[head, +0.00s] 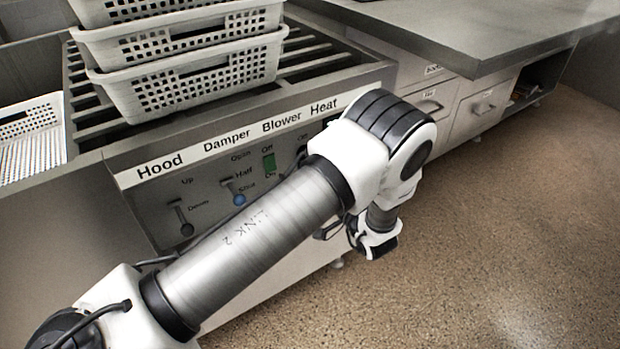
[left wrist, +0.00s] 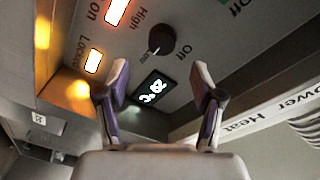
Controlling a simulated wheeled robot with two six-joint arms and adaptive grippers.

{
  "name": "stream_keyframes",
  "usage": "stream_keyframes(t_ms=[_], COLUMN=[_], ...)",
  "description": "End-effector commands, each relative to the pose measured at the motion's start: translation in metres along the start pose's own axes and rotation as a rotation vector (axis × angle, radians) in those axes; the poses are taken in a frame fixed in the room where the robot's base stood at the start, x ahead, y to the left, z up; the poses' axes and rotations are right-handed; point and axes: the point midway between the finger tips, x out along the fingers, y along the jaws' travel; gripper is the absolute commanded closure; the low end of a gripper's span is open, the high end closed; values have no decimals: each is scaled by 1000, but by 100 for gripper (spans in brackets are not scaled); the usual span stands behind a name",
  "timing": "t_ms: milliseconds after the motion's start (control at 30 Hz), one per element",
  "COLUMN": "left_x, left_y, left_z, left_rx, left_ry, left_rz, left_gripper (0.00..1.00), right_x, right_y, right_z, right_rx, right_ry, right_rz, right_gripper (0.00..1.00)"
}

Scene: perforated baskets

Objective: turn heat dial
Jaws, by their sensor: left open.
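The heat dial (left wrist: 162,40) is a round black knob on the panel in the left wrist view, with "High" and "Low" lettering beside it. My left gripper (left wrist: 160,86) is open and empty, its two fingers pointing toward the panel. The dial lies beyond the fingertips, roughly between their lines and apart from them. A lit digital display (left wrist: 152,90) shows between the fingers. In the head view, my arm hides the heat dial below the "Heat" label (head: 324,107), and my left gripper's fingers are hidden too. My right gripper is in neither view.
The control panel (head: 150,205) also carries hood, damper and blower controls, with a green switch (head: 269,163). Stacked white perforated baskets (head: 190,85) stand on the slatted top above it. Two lit orange indicators, one a locked light (left wrist: 93,61), are near the dial. Open floor (head: 480,230) lies right.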

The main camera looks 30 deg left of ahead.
Motion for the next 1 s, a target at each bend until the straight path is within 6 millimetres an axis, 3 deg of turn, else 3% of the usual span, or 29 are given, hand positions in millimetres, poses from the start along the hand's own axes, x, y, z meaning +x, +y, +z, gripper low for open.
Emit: stream_keyframes(t_ms=[400,700,900,1000], left_x=[69,76,76,76], left_y=[-2,-3,-2,-2], left_z=[0,-1,0,0], left_rx=[-2,1,1,1], left_ry=[-3,-1,-1,-1], left_rz=[1,2,2,2], left_gripper=[33,33,93,93], right_x=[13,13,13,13], right_y=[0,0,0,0], right_z=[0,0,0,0], right_rx=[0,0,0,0], right_ry=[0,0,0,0], right_rz=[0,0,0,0], right_gripper=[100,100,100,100])
